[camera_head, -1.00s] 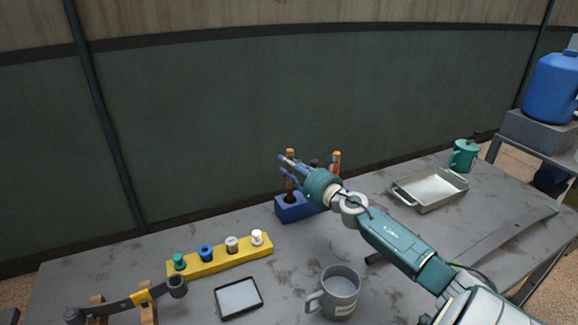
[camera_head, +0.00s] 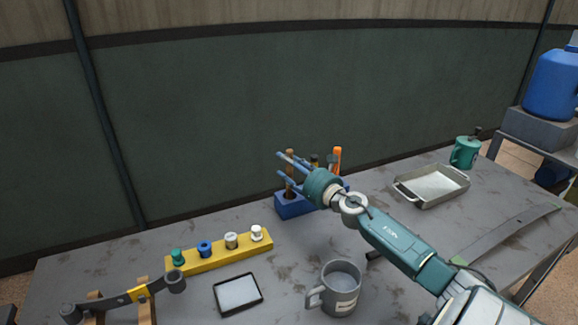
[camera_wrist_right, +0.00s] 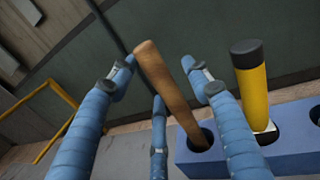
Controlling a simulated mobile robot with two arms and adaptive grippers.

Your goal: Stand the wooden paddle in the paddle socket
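The wooden paddle (camera_wrist_right: 165,80) is a brown stick with its lower end in the left hole of a blue block (camera_wrist_right: 220,155). It leans in the right wrist view; in the head view, the paddle (camera_head: 290,157) stands nearly upright in the blue block (camera_head: 290,208). My right gripper (camera_head: 287,168) is at the paddle. In the wrist view the fingers of my right gripper (camera_wrist_right: 157,72) are spread around the paddle, with visible gaps to it. How deep the paddle sits is hidden inside the hole. My left gripper is not in view.
A yellow-handled tool (camera_wrist_right: 251,90) stands in the block close to the right finger. An orange-handled tool (camera_head: 337,158) is also there. A yellow rack (camera_head: 218,254), black-rimmed tray (camera_head: 238,293), grey mug (camera_head: 341,288) and metal pan (camera_head: 430,187) are on the table.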

